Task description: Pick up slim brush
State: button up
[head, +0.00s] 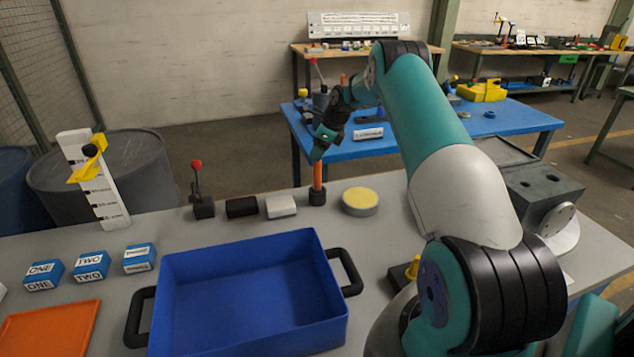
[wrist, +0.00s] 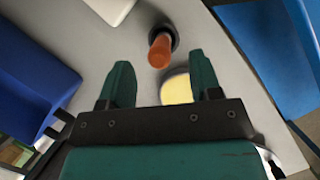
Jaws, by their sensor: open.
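The slim brush appears to be the upright orange stick (head: 318,176) standing in a small black holder (head: 317,197) at the back edge of the grey table. In the wrist view its orange end (wrist: 160,50) points toward the camera, with the dark holder ring (wrist: 174,34) behind it. My gripper (head: 317,155) is close to the top of the stick in the head view. In the wrist view my gripper (wrist: 159,72) is open and empty. The stick shows just beyond the fingertips, in line with the gap. Any bristles are hidden.
A round tin with a yellow top (head: 360,201) stands right of the holder. A white block (head: 281,207), a black block (head: 241,208) and a red-knobbed lever (head: 199,190) stand left. A blue tray (head: 250,340) is in front. A blue table (head: 380,148) lies behind.

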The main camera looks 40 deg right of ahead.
aim_at(315, 164)
jog(key=shift+s+p+x, duration=0.1)
jog(key=shift+p+x, duration=0.5)
jog(key=shift+x, duration=0.8)
jog(key=shift+s+p+x, duration=0.15)
jog(key=shift+p+x, duration=0.4)
jog(key=shift+x, duration=0.8)
jog(key=shift+f, duration=0.1)
jog(key=c, duration=1)
